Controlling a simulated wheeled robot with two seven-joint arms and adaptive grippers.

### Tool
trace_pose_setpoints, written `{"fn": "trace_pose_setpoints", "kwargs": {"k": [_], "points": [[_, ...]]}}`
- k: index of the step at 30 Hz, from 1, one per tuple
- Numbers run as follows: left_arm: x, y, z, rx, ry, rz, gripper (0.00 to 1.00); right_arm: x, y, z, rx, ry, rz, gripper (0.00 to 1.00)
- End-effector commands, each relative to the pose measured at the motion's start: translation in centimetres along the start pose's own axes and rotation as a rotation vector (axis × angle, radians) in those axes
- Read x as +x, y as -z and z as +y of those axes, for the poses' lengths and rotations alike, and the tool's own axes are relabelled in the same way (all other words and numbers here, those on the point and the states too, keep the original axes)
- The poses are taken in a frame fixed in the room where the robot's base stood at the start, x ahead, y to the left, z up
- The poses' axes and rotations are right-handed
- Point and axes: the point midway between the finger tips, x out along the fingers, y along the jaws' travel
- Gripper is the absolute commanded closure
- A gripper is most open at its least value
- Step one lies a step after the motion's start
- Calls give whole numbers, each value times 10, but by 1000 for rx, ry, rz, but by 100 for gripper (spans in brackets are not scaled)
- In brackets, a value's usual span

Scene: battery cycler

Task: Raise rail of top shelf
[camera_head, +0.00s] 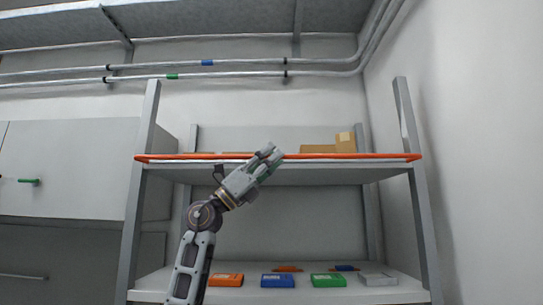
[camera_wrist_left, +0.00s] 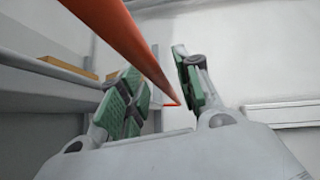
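The orange rail (camera_head: 350,156) runs level along the front edge of the top shelf (camera_head: 320,174), from the left post to the right post. In the left wrist view the rail (camera_wrist_left: 125,40) passes between the two green-padded fingers (camera_wrist_left: 156,75), which stand apart; a gap shows on the right side. Whether either pad touches the rail is unclear. The fingers hide a short stretch of rail in the head view. My right gripper is not in view.
Cardboard boxes (camera_head: 345,142) stand on the top shelf, right of the gripper. The lower shelf (camera_head: 410,291) holds several coloured flat packs, including a blue one (camera_head: 278,281) and a green one (camera_head: 328,280). Metal posts (camera_head: 421,215) flank the shelves. Pipes (camera_head: 240,74) run along the wall above.

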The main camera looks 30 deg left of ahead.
Motion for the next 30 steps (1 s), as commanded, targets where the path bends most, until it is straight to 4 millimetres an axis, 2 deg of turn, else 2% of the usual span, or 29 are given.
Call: {"fn": "trace_pose_setpoints", "kwargs": {"k": [4, 12, 20, 30], "points": [[4, -1, -1, 0, 1, -1, 66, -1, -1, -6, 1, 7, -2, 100], [4, 0, 0, 1, 1, 0, 66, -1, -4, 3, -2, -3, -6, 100], [4, 0, 0, 1, 0, 0, 100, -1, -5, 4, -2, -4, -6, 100], [4, 0, 0, 1, 0, 0, 100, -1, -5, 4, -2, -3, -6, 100]]}}
